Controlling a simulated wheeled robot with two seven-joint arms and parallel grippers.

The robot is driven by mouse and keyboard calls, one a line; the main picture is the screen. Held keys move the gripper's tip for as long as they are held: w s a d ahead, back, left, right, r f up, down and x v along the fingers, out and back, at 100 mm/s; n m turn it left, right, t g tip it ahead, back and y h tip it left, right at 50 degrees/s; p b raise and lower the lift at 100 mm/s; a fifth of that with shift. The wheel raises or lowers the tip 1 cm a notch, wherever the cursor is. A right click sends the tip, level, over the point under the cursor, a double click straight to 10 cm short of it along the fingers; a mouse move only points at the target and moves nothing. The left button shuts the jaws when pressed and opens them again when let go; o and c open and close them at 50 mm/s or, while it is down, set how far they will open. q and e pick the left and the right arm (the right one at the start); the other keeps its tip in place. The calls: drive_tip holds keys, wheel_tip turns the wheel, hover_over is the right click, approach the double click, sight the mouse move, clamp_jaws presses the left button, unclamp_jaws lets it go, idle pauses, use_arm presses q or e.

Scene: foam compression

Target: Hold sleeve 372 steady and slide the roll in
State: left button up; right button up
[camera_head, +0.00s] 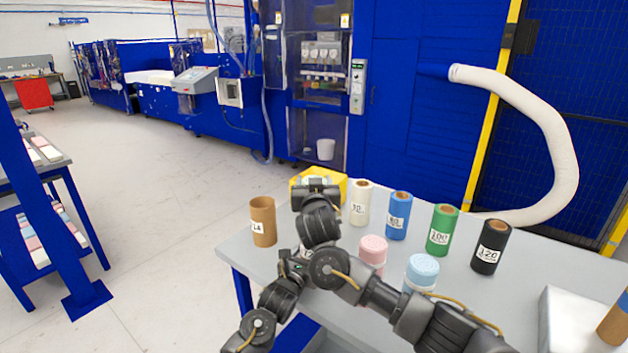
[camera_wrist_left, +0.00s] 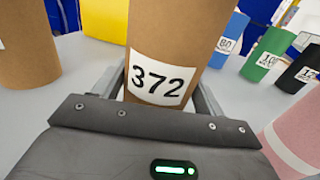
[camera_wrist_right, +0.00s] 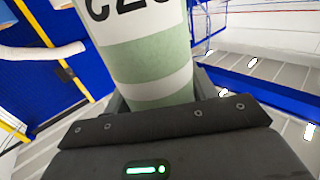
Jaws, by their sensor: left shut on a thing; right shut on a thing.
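The brown cardboard sleeve labelled 372 (camera_wrist_left: 168,30) stands upright in the left wrist view, its top out of frame. My left gripper (camera_wrist_left: 160,88) is shut around it. In the head view my left gripper (camera_head: 292,260) is low at the table's near left, and the sleeve is mostly hidden behind my right arm. My right gripper (camera_head: 316,190) is higher, above that spot. In the right wrist view it (camera_wrist_right: 155,95) is shut on a pale green roll (camera_wrist_right: 150,62) with white bands and a cut-off label. Whether the roll touches the sleeve is hidden.
Another brown sleeve (camera_head: 263,222) stands at the table's left. White (camera_head: 361,205), blue (camera_head: 399,216), green (camera_head: 442,230) and black (camera_head: 491,247) sleeves stand behind. A yellow bin (camera_head: 336,181) is at the back. Pink (camera_head: 373,247) and pale blue (camera_head: 422,267) rolls stand near my right arm.

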drive_tip(key=shift+f, duration=0.4)
drive_tip(key=shift+f, duration=0.3)
drive_tip(key=shift+f, duration=1.25)
drive_tip(key=shift+f, duration=0.25)
drive_tip(key=shift+f, duration=0.4)
drive_tip(key=shift+f, duration=0.4)
drive_tip(key=shift+f, duration=1.25)
drive_tip(key=shift+f, duration=0.1)
